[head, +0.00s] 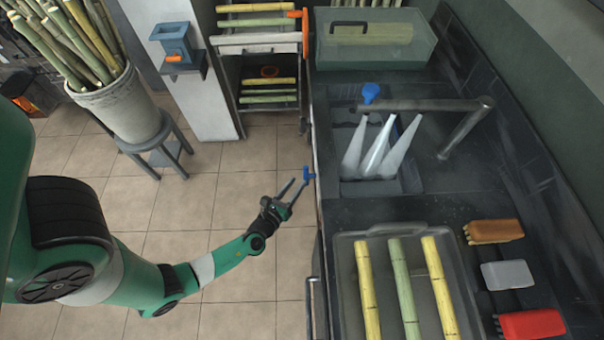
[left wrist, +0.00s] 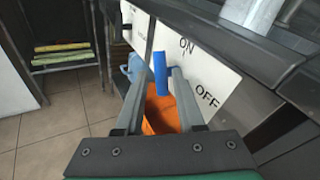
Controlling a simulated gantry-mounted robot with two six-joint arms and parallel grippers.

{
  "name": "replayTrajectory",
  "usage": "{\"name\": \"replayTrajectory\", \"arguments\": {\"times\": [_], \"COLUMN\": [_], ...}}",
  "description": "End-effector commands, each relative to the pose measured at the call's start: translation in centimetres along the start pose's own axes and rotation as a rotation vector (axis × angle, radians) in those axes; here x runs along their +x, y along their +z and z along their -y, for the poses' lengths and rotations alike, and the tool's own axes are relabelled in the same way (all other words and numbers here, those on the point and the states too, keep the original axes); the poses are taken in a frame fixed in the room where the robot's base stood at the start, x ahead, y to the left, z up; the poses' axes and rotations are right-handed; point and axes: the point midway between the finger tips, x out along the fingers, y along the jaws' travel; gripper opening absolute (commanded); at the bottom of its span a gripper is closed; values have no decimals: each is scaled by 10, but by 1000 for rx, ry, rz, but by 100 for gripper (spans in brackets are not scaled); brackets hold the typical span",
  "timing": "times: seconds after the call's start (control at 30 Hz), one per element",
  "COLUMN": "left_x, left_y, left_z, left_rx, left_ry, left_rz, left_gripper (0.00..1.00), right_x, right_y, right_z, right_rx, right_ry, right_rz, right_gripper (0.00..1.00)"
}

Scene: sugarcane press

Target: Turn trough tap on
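The blue trough tap (head: 308,174) sticks out from the front side of the sink counter. In the left wrist view, its blue handle (left wrist: 160,72) stands nearly upright in front of a white panel (left wrist: 222,72) marked ON and OFF. I cannot tell which mark it points to. My left gripper (head: 291,186) is open, with its fingertips close to the tap. In the left wrist view the handle shows between the two fingertips; contact is unclear. My right gripper is in neither view.
An orange thing (left wrist: 160,112) lies below the tap. The sink (head: 348,190) holds several pale cones (head: 378,148).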

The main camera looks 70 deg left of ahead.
Motion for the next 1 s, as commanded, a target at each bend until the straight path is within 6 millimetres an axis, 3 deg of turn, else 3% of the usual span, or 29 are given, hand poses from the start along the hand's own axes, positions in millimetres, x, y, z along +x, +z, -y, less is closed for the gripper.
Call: {"name": "replayTrajectory", "arguments": {"times": [0.1,0.3,1.0], "left_x": [-31,-58,-62], "left_y": [2,1,0], "left_z": [2,2,0], "left_rx": [3,2,1], "left_ry": [-5,-4,0], "left_rz": [-5,-1,0], "left_gripper": [38,38,38], "right_x": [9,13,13], "right_y": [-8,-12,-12], "right_z": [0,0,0], "right_rx": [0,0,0], "right_ry": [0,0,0], "right_rz": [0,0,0], "right_gripper": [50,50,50]}}
